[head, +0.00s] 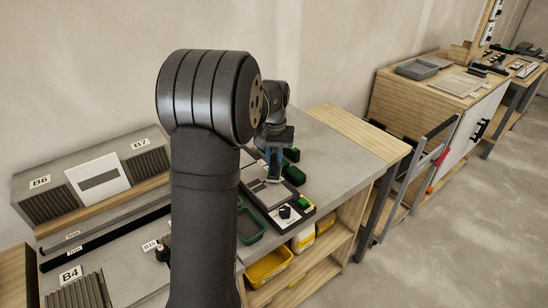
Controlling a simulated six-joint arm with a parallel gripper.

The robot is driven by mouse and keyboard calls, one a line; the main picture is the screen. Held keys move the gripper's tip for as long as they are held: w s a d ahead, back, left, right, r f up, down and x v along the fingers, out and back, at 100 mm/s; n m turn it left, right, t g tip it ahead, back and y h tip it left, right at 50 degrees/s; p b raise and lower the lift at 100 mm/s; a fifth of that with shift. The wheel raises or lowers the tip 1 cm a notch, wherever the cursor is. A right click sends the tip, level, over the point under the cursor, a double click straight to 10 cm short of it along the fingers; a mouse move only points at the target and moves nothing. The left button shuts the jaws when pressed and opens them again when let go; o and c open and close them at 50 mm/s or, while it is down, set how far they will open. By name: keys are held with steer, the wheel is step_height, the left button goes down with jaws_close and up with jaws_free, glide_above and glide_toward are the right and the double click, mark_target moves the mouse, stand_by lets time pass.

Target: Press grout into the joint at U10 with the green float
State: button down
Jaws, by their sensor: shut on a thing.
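My gripper (273,174) points down over the right part of the grey bench, above a board (262,192) with a light grey surface. It is shut on a narrow blue-green thing that looks like the green float, mostly hidden by the fingers. I cannot tell whether it touches the board. Two dark green blocks (294,175) show just right of and behind the gripper. A green-rimmed tray (249,226) stands in front, partly behind my arm. The U10 label and its joint cannot be made out.
A small black-and-green item (285,211) sits on the board's front part. Yellow bins (268,266) stand on the shelf below. Racks labelled B6 and B7 (91,182) stand at left. The bench's right end (345,165) is clear. My arm hides the middle.

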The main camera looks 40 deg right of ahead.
steer(key=shift+f, duration=0.5)
steer(key=shift+a, duration=0.1)
stand_by(0.3)
steer(key=shift+a, duration=2.1)
steer(key=shift+d, duration=2.2)
steer(key=shift+r, duration=4)
